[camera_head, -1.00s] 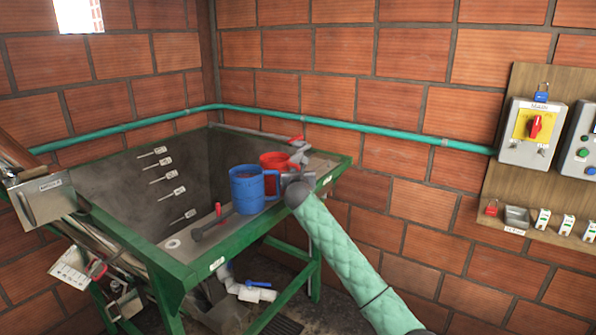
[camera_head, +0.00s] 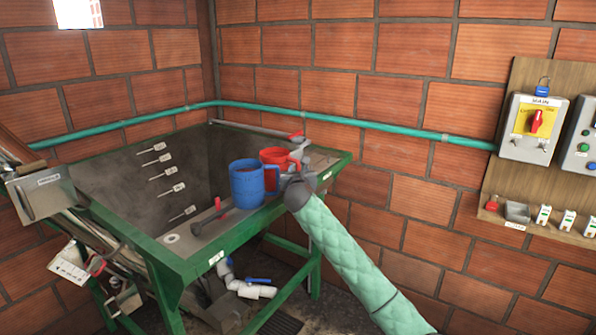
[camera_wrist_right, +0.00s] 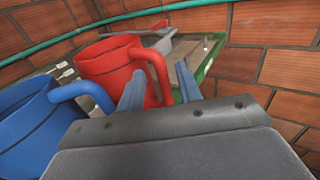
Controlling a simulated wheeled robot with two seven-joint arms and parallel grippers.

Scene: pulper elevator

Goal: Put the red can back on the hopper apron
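The red can (camera_head: 272,156), a mug shape with a side handle, stands upright on the hopper apron (camera_head: 318,162), partly behind the blue can (camera_head: 247,186). In the right wrist view the red can (camera_wrist_right: 108,66) is just ahead, with its handle toward me. My right gripper (camera_head: 296,178) is at the apron's edge, just in front of the red can. In the wrist view its fingers (camera_wrist_right: 158,70) are apart, with the handle showing between or just beyond them; contact cannot be told. My left gripper is out of view.
The blue can (camera_wrist_right: 28,125) is close on the left of my right gripper. A dark tool with a red end (camera_head: 212,217) lies on the front ledge. The green-framed hopper opens to the left.

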